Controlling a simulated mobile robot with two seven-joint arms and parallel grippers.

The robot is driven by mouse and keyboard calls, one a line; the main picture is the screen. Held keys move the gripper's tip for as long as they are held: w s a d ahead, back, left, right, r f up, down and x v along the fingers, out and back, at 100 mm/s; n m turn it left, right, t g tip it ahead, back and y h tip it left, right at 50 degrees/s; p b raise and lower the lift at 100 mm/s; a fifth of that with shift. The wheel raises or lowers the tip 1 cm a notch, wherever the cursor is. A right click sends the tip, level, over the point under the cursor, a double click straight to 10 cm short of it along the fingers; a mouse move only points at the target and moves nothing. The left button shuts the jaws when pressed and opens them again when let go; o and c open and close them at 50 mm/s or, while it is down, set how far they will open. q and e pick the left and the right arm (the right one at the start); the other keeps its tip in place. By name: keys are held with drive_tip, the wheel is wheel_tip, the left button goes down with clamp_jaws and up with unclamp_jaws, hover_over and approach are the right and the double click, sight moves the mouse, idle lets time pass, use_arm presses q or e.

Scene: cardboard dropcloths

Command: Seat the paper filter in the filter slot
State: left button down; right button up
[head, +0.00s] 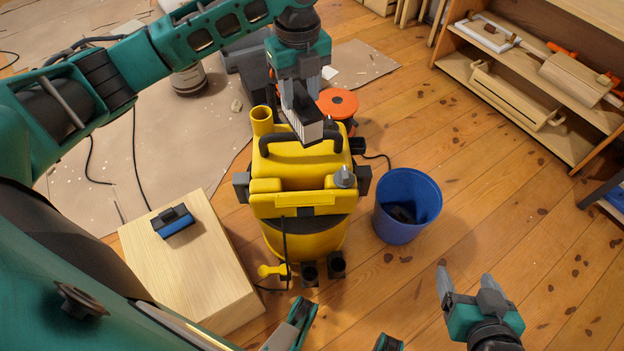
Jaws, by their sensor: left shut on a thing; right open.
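My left gripper (301,92) points down over the yellow vacuum (272,206). It is shut on the paper filter (308,129), a small block with a dark frame and white pleats. The filter hangs tilted in front of the vacuum's black handle (273,141); I cannot tell whether they touch. A recess (300,184) shows in the vacuum's top, nearer to me than the filter. I cannot tell for sure whether it is the filter slot. My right gripper (470,287) is open and empty above the floor at lower right, apart from the vacuum.
A black and blue block (174,222) lies on a wooden box (193,275) at left. A blue bucket (421,190) with something dark inside stands right of the vacuum. An orange reel (338,101) is behind it. Shelves (535,85) stand at upper right.

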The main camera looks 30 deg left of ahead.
sight(301, 138)
use_arm(q)
wheel_tip(301, 138, down, 19)
drive_tip(key=b, duration=0.5)
drive_tip(key=shift+b, duration=0.4)
drive_tip(key=shift+f, duration=0.15)
drive_tip(key=shift+f, duration=0.15)
drive_tip(key=c, duration=0.6)
unclamp_jaws()
